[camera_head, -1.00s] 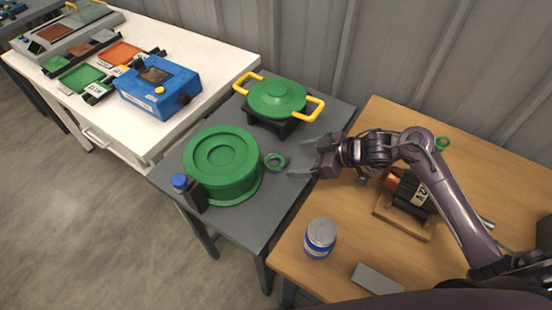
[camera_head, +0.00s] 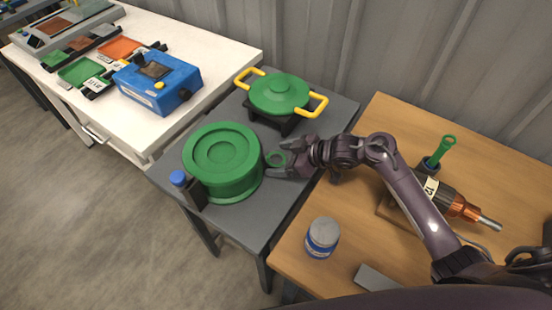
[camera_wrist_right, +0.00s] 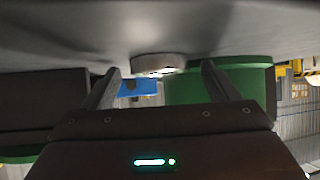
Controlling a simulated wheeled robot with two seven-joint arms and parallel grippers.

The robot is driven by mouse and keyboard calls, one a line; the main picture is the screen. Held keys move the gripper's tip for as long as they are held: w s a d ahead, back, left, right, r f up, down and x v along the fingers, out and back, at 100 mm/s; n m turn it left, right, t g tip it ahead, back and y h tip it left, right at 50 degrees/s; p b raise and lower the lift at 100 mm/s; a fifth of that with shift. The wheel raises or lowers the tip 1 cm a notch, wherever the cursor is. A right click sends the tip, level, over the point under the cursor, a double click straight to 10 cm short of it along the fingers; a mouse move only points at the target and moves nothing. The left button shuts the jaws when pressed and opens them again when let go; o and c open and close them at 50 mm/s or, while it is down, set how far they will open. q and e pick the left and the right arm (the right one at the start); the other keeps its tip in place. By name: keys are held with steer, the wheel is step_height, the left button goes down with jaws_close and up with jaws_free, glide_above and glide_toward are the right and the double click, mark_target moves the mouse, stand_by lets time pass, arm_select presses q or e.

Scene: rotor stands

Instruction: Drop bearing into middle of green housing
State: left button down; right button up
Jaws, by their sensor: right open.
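The green housing (camera_head: 222,190) is a large round body with a recessed top, just left of the bearing. My right gripper (camera_head: 274,160) is open at table height, with its fingers pointing left on either side of the bearing. In the right wrist view, the bearing (camera_wrist_right: 158,61) shows between the open fingertips, with the green housing (camera_wrist_right: 185,88) behind it. Whether a finger touches the bearing cannot be told. My left gripper is not in view.
A green cover with yellow handles (camera_head: 280,92) rests on a black stand behind. Bare grey table lies in front.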

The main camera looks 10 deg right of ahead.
mark_target(280, 156)
steer(key=shift+c, duration=0.4)
steer(key=c, duration=1.2)
steer(key=shift+r, duration=0.15)
step_height(280, 156, up, 20)
steer(key=w+m+t+h, duration=0.2)
steer(key=m+t+h, duration=0.1)
steer(key=m, duration=0.2)
steer(key=s+d+f+m+t+h, duration=0.2)
steer(key=s+d+m+h, duration=0.4)
steer(key=s, duration=0.3)
steer(key=shift+d+f, duration=0.55)
steer(key=shift+d, duration=0.1)
